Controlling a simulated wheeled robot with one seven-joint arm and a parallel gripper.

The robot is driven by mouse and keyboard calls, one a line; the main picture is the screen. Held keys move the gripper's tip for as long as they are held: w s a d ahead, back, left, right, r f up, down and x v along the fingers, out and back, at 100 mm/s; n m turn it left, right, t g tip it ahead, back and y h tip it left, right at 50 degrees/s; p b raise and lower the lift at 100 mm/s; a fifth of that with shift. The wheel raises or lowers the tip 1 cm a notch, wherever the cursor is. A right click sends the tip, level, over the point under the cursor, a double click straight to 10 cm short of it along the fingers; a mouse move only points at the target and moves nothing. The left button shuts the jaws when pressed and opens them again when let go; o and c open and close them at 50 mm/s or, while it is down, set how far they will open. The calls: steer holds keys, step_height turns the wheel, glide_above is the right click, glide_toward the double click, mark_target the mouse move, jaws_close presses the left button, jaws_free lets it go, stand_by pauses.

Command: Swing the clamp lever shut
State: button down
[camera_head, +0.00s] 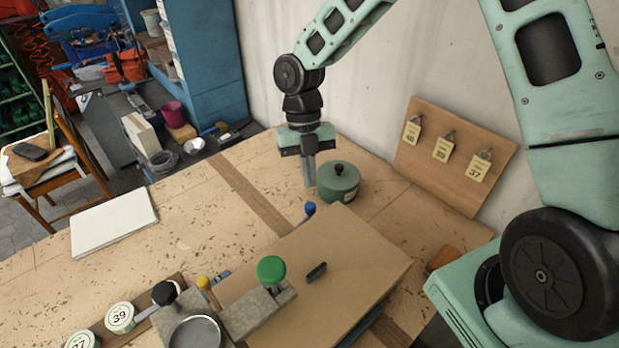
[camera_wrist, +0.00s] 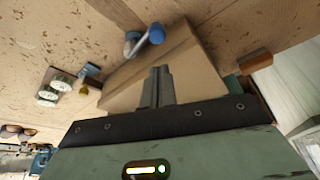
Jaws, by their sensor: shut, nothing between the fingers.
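A blue-ended lever (camera_head: 310,208), which looks like the clamp lever, stands at the far edge of a tan board (camera_head: 345,258). In the wrist view its blue handle (camera_wrist: 150,35) sticks out at an angle from a grey pivot beside the board's edge. Whether it clamps the board I cannot tell. My gripper (camera_head: 308,182) points down above the bench, beyond the lever and just left of a green lidded pot. In the wrist view its fingertips (camera_wrist: 159,72) are together and empty, apart from the blue handle.
The green pot (camera_head: 338,182) stands close to my gripper. Green (camera_head: 271,269), black (camera_head: 164,292) and yellow (camera_head: 203,282) knobs stand near the board's left side. A tag board (camera_head: 455,158) leans on the wall.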

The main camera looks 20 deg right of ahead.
mark_target(312, 207)
steer(key=p+x, duration=0.2)
steer(key=x, duration=0.6)
steer(key=shift+p, duration=0.3)
